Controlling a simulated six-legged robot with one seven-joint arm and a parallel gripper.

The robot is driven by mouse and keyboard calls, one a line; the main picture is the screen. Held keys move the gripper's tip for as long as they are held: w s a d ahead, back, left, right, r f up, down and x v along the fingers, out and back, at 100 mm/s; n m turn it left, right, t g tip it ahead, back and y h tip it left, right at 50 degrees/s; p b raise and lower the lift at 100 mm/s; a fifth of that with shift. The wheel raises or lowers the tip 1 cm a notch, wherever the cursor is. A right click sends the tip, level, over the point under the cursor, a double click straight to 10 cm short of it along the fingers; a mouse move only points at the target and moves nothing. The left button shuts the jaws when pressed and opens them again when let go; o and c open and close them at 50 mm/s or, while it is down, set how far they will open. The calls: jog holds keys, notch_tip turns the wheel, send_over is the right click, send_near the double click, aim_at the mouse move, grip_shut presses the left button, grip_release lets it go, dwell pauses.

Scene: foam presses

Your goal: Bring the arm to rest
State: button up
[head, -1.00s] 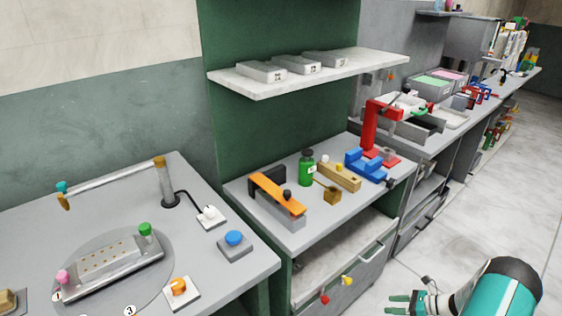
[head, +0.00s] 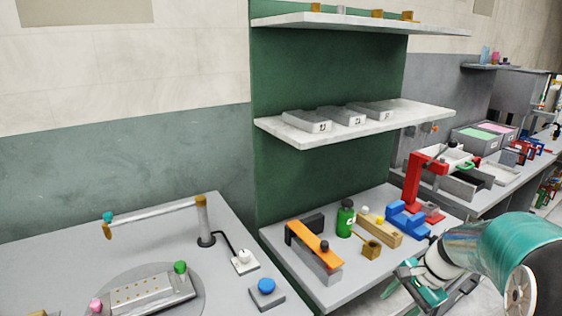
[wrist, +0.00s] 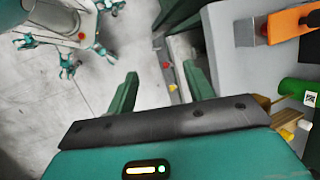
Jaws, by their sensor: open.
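My gripper (head: 412,290) is at the lower right of the head view, in front of the bench with the red press. Its green fingers also show in the wrist view (wrist: 158,92), spread wide with nothing between them. Beyond the fingers the wrist view shows the pale floor and the bench's side with a red and a yellow knob. My teal arm (head: 490,250) reaches in from the right edge of the head view. Part of the gripper is hidden behind its own wrist.
The bench holds an orange-armed press (head: 315,245), a green bottle (head: 345,219), blue blocks (head: 408,220) and a red press (head: 414,180). A shelf (head: 290,130) with grey blocks hangs above. At left stands a table with a blue button (head: 266,287). Open floor (wrist: 60,110) lies left of the gripper.

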jog(key=s+a+r+n+t+h, duration=0.2)
jog(key=s+a+r+n, duration=0.4)
jog(key=s, duration=0.2)
jog(key=s+a+r+n+t+h, duration=0.2)
jog(key=s+a+r+n, duration=0.4)
jog(key=s, duration=0.3)
jog(key=shift+s+a+r+h, duration=0.15)
jog(key=shift+s+r+h, duration=0.15)
jog(key=shift+r, duration=0.15)
